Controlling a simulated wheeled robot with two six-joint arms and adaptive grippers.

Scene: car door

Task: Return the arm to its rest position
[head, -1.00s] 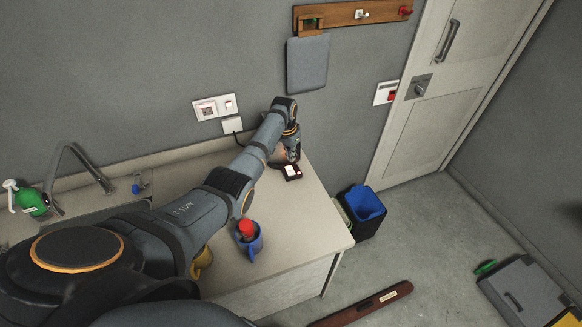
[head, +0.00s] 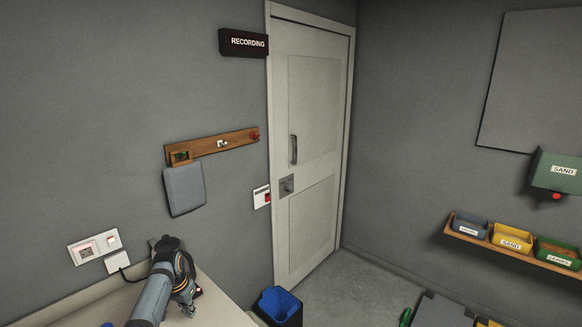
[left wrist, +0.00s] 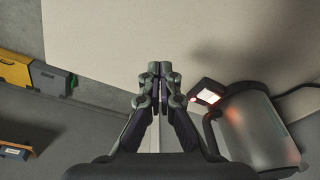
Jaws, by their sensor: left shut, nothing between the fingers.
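My left arm comes in at the bottom left of the head view. Its gripper (head: 187,308) hangs over the pale counter (head: 228,318), close to the wall. In the left wrist view the gripper's fingers (left wrist: 160,72) are together, with nothing between them, above the pale counter surface (left wrist: 110,40). My right gripper is in neither view now.
A small dark device with a lit face (left wrist: 207,93) and a grey metallic vessel with a dark handle (left wrist: 260,130) are close right of the fingers. A blue-lined bin (head: 280,304) stands beyond the counter's end. A closed door (head: 312,150) is behind.

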